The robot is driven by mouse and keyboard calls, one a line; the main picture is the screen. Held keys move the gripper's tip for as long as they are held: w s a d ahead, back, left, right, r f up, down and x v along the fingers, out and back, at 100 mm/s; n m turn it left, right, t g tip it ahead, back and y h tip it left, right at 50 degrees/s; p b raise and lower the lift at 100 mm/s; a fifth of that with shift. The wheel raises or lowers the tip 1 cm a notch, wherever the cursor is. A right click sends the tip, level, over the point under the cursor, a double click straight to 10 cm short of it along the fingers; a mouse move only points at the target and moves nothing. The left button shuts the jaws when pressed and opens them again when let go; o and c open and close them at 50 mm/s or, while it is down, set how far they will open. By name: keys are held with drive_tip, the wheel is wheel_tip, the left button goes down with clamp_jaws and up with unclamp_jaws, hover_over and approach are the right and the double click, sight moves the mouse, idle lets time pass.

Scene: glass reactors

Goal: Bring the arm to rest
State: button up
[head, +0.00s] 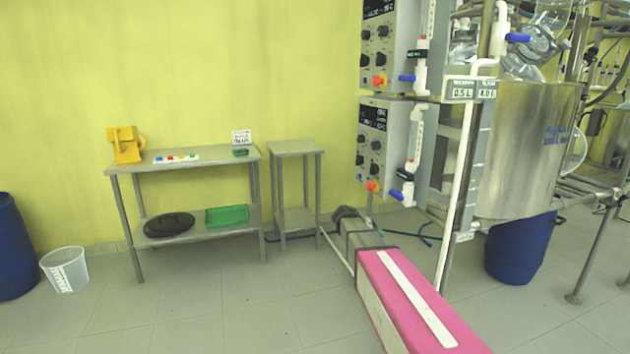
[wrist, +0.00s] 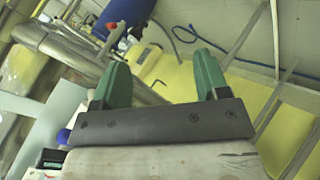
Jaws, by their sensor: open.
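My gripper (wrist: 159,62) shows in the wrist view with its two green fingers spread wide apart. It is open, and nothing is held between the fingers. The wrist view is strongly tilted and looks past the fingers at floor, metal pipes and a blue drum (wrist: 124,22). In the head view I cannot make out the fingers clearly.
A metal table (head: 205,165) with a yellow object (head: 125,145) on top stands against the yellow wall. A small stand (head: 295,148) is beside it. The reactor frame with a steel vessel (head: 525,150) rises at right.

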drive_tip(key=s+a+f+n+g+y, duration=0.1)
drive_tip(key=s+f+y, duration=0.3)
drive_tip(key=s, duration=0.9)
drive_tip(key=s+a+f+g+y, duration=0.2)
drive_tip(key=s+f+y, duration=0.3)
drive_tip(key=s, duration=0.8)
wheel_tip(320, 180, down, 2)
drive_tip(key=shift+s+a+f+n+g, duration=0.2)
drive_tip(key=shift+s+a+n+g, duration=0.1)
drive_tip(key=shift+s+n, duration=0.1)
